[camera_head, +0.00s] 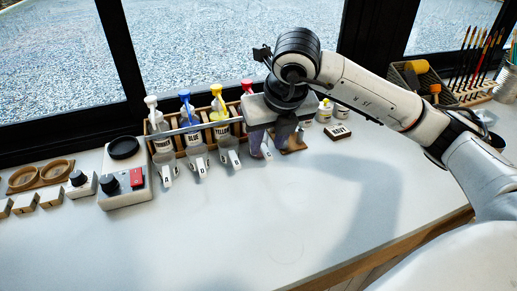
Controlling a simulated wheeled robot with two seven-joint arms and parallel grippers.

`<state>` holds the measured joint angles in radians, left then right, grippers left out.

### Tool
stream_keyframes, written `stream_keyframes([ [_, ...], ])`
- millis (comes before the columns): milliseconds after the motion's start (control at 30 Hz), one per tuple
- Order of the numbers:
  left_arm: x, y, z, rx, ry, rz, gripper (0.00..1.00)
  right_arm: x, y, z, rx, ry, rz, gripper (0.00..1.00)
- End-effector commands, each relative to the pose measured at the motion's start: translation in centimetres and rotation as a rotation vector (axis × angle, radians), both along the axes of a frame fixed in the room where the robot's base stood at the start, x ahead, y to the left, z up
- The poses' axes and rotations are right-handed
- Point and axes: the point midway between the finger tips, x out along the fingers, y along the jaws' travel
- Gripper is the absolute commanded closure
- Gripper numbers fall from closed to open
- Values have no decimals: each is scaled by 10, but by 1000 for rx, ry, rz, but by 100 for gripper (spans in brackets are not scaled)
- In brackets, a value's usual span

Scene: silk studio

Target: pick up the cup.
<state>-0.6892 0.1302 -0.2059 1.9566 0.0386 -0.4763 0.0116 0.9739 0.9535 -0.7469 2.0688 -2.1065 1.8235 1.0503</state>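Several small translucent cups with pale tags stand in a row in front of the bottle rack. One cup (166,161) is at the left of the row, another cup (197,155) is beside it, and a third cup (228,149) is further right. My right gripper (272,148) points down at the right end of the row, its fingers low over the counter. A pale tagged shape (265,152) shows at its left finger. The fingers hide most of what is there, so I cannot tell whether they touch or hold a cup. My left gripper is not in view.
A wooden rack holds pump bottles, including a blue-topped one (185,108) and a yellow-topped one (218,105). A control box (125,177) with a red switch stands left. A NAVY block (338,132) lies right of my gripper. The white counter (230,230) is clear in front.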

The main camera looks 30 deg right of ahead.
Motion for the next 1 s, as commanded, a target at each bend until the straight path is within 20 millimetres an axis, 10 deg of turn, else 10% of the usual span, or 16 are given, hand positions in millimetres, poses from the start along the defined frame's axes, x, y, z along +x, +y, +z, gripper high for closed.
stream_keyframes([
  [600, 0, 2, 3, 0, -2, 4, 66, 22, -9, -44, 1, 1, 1, 66],
  [800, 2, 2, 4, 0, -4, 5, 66, 22, -9, -44, 2, 2, 2, 98],
  [1000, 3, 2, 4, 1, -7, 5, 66, 22, -8, -43, 2, 1, 2, 100],
])
